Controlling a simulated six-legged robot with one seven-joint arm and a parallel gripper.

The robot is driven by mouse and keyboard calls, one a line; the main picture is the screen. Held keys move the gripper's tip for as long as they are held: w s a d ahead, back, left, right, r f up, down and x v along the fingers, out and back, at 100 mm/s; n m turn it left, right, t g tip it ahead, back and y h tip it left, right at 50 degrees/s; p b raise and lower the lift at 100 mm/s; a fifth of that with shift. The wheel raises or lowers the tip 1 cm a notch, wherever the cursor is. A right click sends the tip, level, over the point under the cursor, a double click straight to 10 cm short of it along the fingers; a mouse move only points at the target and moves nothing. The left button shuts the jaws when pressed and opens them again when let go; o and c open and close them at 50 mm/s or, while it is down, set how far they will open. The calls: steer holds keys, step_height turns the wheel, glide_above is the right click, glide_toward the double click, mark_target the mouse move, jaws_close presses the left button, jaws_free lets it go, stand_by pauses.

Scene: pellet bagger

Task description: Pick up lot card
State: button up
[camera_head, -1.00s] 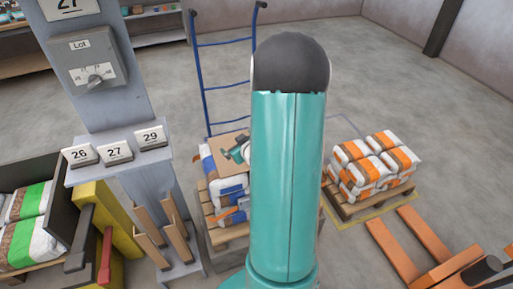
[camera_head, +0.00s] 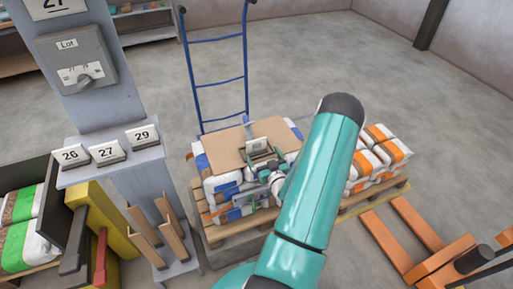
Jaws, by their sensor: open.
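A small grey-white card (camera_head: 259,144) stands on the brown cardboard sheet on top of a stack of sacks; any number on it is too small to read. My gripper (camera_head: 262,158) is open right in front of this card, with its green fingers close to it. I cannot tell whether the card is between the fingers or whether they touch it. Three more number cards stand on the grey shelf of the column: 26 (camera_head: 71,155), 27 (camera_head: 107,151) and 29 (camera_head: 143,136).
The cardboard sheet (camera_head: 222,150) covers blue-and-white sacks (camera_head: 221,187) on a pallet. A blue hand truck (camera_head: 217,83) stands behind. Orange-and-white sacks (camera_head: 387,150) and an orange pallet truck (camera_head: 418,225) are at right. A lot dial (camera_head: 80,75) is on the column. Open floor lies behind.

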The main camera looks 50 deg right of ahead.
mark_target(257, 142)
steer(key=x, duration=0.8)
steer(key=shift+r, duration=0.1)
steer(key=c, duration=0.9)
steer(key=shift+r, duration=0.5)
step_height(257, 142, up, 2)
steer(key=shift+r, duration=0.15)
steer(key=s+a+r, duration=0.7)
steer(key=a+r, duration=0.2)
steer(key=a, duration=0.3)
steer(key=shift+s+r, duration=0.3)
steer(key=shift+r, duration=0.05)
